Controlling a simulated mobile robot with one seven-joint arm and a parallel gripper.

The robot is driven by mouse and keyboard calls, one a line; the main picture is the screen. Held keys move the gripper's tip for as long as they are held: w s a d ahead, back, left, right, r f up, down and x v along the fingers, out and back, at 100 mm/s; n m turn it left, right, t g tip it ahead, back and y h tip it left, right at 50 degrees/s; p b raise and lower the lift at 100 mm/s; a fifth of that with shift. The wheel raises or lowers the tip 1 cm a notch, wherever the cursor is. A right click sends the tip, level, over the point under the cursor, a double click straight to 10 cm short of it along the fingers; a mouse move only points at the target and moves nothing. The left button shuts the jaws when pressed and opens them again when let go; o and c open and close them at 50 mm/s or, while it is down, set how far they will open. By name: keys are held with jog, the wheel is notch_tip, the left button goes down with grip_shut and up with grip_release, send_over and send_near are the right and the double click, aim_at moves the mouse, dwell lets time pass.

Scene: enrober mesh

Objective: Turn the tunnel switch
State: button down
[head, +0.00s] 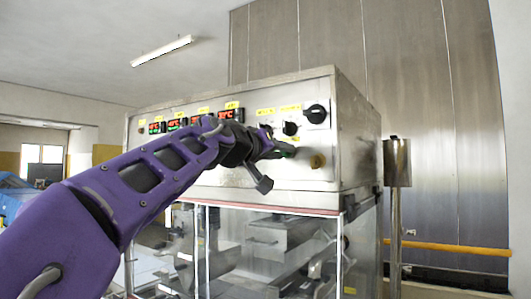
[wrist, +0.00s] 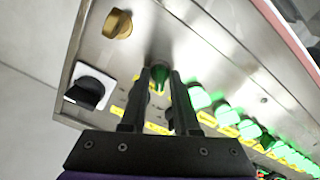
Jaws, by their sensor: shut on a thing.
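The metal control panel (head: 240,175) carries several knobs and switches under yellow labels too small to read, so I cannot tell by name which is the tunnel switch. My gripper (head: 282,150) is at the panel's right part. In the wrist view my gripper (wrist: 159,78) has its two dark fingers on either side of a green switch (wrist: 157,88) and is shut on it. The fingers hide much of this switch. In the head view only a bit of green shows at the fingertips.
A brass knob (head: 317,160) and a black knob (head: 316,114) are close to the gripper; another black knob (head: 290,128) sits just above it. Lit displays (head: 177,123) line the panel's left. Clear guard panes (head: 240,245) stand below, a metal post (head: 397,165) at right.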

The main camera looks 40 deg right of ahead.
jog(key=shift+m, duration=0.3)
jog(key=m, duration=1.1)
jog(key=shift+b, duration=0.4)
jog(key=c, duration=0.9)
grip_release()
jog(key=shift+a, duration=0.15)
